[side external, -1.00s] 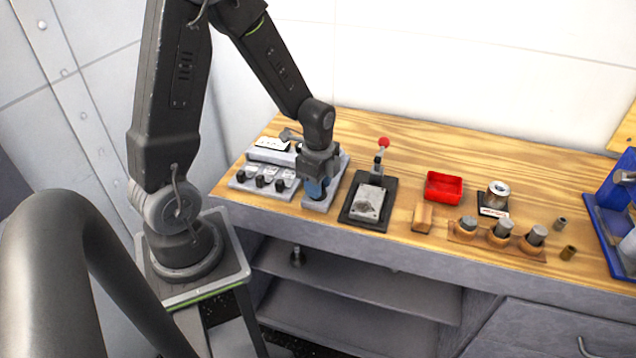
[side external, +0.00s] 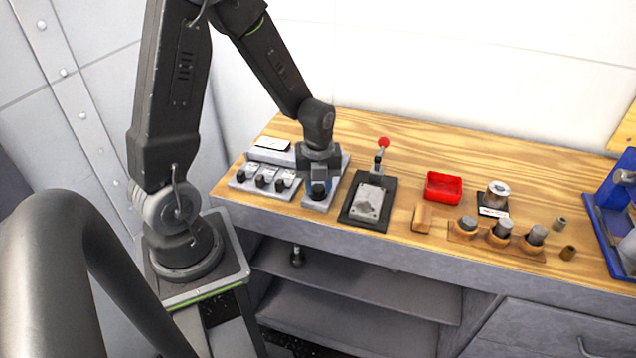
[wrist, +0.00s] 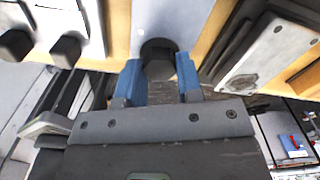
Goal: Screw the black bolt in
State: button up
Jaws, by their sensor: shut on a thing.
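The black bolt (wrist: 158,62) shows in the wrist view as a dark hex head with a round flange, at a grey plate (wrist: 150,22). My gripper (wrist: 160,80) has its blue fingers on either side of the head and is shut on it. In the side external view my gripper (side external: 319,187) points down over the front of the grey fixture (side external: 338,172) near the left end of the bench. The bolt's shank is hidden, so I cannot tell how deep it sits.
A panel with several black knobs (side external: 262,179) stands close on the left. A dark-based clamp with a red-knobbed lever (side external: 383,143) stands close on the right. Farther right are a red tray (side external: 444,187), a wooden block (side external: 422,218) and a blue bin (side external: 612,200).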

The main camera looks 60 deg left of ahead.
aim_at(318, 187)
jog(key=m, duration=0.6)
jog(key=shift+w+r, duration=0.1)
jog(key=shift+w, duration=0.05)
jog(key=shift+m, duration=0.4)
jog(key=o, duration=0.9)
jog(key=shift+o, duration=0.2)
notch_tip(318, 187, up, 14)
dwell(0.3)
